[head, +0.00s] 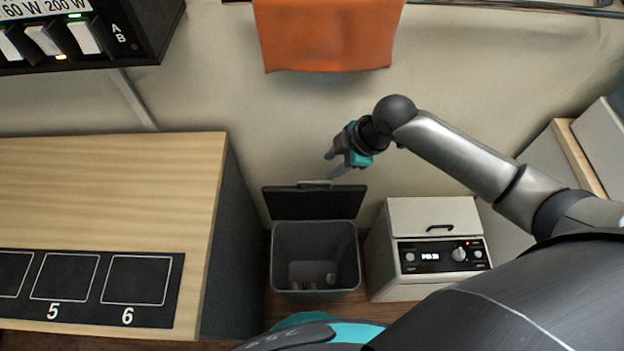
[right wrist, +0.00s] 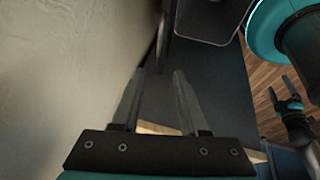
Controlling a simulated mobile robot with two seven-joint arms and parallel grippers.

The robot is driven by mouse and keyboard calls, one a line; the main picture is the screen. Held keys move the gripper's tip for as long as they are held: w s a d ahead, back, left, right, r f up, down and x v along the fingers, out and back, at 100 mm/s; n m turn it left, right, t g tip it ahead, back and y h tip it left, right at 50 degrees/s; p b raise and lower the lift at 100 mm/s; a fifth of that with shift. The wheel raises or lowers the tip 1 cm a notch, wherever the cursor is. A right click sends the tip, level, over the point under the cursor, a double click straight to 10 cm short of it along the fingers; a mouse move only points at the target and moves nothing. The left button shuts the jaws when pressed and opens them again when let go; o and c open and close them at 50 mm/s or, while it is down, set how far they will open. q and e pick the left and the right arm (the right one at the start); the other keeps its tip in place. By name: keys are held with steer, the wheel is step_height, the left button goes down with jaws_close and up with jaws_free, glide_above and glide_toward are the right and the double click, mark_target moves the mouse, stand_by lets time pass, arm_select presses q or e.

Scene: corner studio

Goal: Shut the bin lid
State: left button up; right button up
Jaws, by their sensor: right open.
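The grey bin (head: 315,288) stands on the floor against the wall, with a few small things at its bottom. Its dark lid (head: 315,205) is open and tilted up at the back, with a small handle on its top edge. My right gripper (head: 331,166) is open and empty, just above and behind the lid's top edge; I cannot tell whether it touches. Its two fingers show apart in the right wrist view (right wrist: 157,84), with nothing between them.
A wooden-topped counter (head: 120,165) with a numbered dark strip (head: 85,285) stands left of the bin. A white appliance (head: 430,215) with a control panel stands close on the right. An orange cloth (head: 328,35) hangs on the wall above. The wall is close behind the lid.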

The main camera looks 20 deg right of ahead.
mark_target(309, 182)
steer(key=b+x, duration=0.3)
steer(key=x, duration=0.7)
steer(key=shift+f, duration=0.1)
steer(key=shift+w+a+f+b, duration=0.2)
steer(key=shift+f+b, duration=0.25)
steer(key=shift+f, duration=0.15)
steer(key=shift+w+f, duration=0.1)
steer(key=shift+f, duration=0.05)
steer(key=shift+c, duration=0.3)
steer(key=c, duration=0.6)
arm_select(q)
steer(key=f, duration=0.1)
steer(key=w+f, duration=0.1)
steer(key=f, duration=0.1)
steer(key=a+f, duration=0.1)
steer(key=shift+w+f, duration=0.15)
steer(key=shift+w, duration=0.25)
arm_select(e)
jaws_close()
arm_select(q)
steer(key=shift+d, duration=0.35)
steer(key=shift+a, duration=0.25)
